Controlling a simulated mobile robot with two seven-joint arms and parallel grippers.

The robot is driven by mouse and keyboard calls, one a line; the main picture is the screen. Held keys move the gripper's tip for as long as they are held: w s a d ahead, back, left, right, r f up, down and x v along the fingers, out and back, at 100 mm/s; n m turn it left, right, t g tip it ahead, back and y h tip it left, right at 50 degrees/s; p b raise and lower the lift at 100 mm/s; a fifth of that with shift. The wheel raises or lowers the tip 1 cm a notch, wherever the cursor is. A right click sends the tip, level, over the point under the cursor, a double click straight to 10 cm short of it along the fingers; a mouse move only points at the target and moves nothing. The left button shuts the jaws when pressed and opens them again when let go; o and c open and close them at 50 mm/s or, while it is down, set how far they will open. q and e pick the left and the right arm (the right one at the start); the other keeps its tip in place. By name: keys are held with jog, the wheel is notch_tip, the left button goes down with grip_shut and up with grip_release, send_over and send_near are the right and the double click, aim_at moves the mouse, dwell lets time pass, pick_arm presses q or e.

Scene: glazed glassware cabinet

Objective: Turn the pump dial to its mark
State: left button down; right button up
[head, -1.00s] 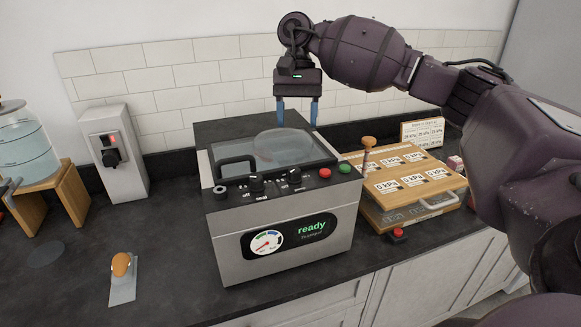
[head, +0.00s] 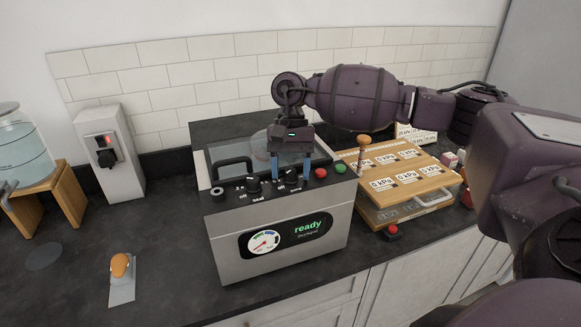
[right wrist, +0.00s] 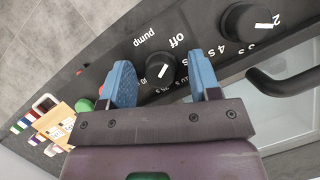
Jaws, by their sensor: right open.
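The pump dial (right wrist: 160,68) is a round black knob with a white pointer line, beside the words "pump" and "off" in the right wrist view. In the head view the pump dial (head: 291,177) is partly hidden by my right gripper (head: 291,173). That gripper is open, with its blue fingers pointing down at the panel. In the right wrist view the open fingers (right wrist: 164,84) stand on either side of the dial, and I see a gap to each. I cannot tell which mark the pointer meets. My left gripper is not in view.
The seal dial (head: 253,185) is close to the left of the pump dial. A black lid handle (head: 232,165) lies behind it. Red (head: 320,173) and green (head: 340,168) buttons are to the right. The wooden kPa box (head: 410,175) stands right of the machine.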

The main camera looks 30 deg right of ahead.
jog(key=c, duration=0.9)
jog(key=shift+b, duration=0.3)
